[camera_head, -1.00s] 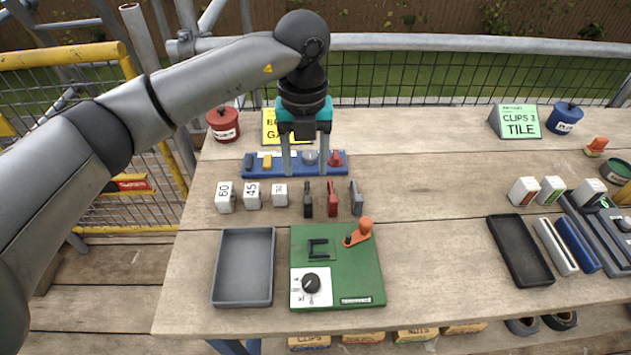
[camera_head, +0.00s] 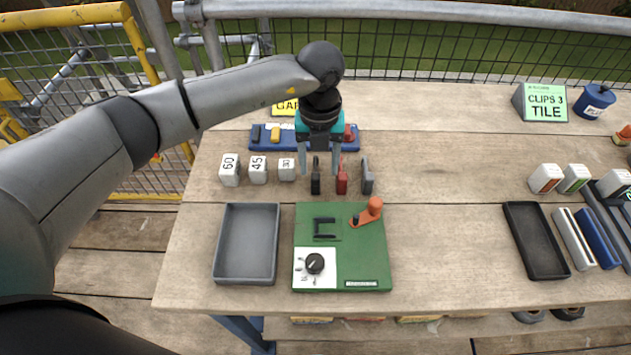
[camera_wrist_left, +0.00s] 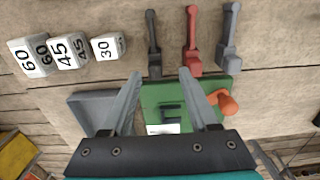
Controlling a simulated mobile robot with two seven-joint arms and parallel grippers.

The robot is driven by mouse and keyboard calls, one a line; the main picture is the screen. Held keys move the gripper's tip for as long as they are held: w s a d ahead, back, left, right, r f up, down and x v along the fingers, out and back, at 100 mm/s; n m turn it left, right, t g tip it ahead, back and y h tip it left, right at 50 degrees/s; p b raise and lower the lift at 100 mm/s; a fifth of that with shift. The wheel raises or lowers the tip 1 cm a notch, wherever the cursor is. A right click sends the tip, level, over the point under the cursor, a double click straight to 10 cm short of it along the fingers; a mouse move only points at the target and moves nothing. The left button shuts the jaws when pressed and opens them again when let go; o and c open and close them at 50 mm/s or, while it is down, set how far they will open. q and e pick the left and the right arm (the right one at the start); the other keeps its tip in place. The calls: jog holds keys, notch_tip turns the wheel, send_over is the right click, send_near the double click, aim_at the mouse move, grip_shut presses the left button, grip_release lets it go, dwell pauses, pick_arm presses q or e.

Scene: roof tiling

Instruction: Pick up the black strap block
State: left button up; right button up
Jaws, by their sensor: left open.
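My left gripper (camera_head: 320,173) points down, open and empty, over the row. In the left wrist view its fingertips (camera_wrist_left: 160,73) lie to either side of the black block's line, with the block beyond them. I cannot tell the exact height of the fingertips. My right gripper is out of view.
White blocks numbered 60 (camera_head: 229,174), 45 and 30 stand to the left. A grey tray (camera_head: 217,245) and a green board (camera_head: 345,270) with a dial and orange lever lie in front. A blue rack (camera_head: 262,146) is behind.

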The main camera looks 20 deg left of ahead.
aim_at(316, 174)
pick_arm(q)
jog(key=f, duration=0.5)
jog(key=shift+s+a+b, duration=0.1)
jog(key=shift+a+b, duration=0.25)
jog(key=shift+r, duration=0.1)
grip_shut()
